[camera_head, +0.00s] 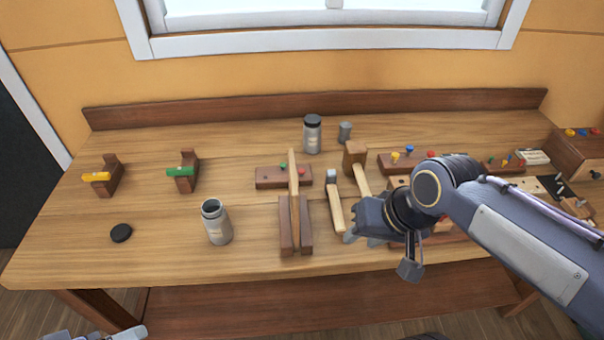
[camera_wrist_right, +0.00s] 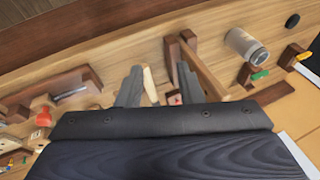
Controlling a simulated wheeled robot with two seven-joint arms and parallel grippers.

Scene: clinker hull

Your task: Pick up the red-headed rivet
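Several red-headed rivets show in the head view. One red-headed rivet (camera_head: 301,169) stands beside a green one in a small dark block (camera_head: 268,178) behind the wooden clamp; another red-headed rivet (camera_head: 431,154) is in a rack further right. In the right wrist view a small red head (camera_wrist_right: 174,100) shows between the fingers, beyond them. My right gripper (camera_head: 350,236) hangs over the middle right of the bench, its fingers apart and empty in the wrist view (camera_wrist_right: 170,88). Grey parts of my left gripper (camera_head: 128,333) show at the bottom left edge; its fingers are unclear.
A clamp (camera_head: 286,240) with an upright strip stands left of my right gripper, near a hammer (camera_head: 336,210) and mallet (camera_head: 355,155). The bench's left front is mostly clear.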

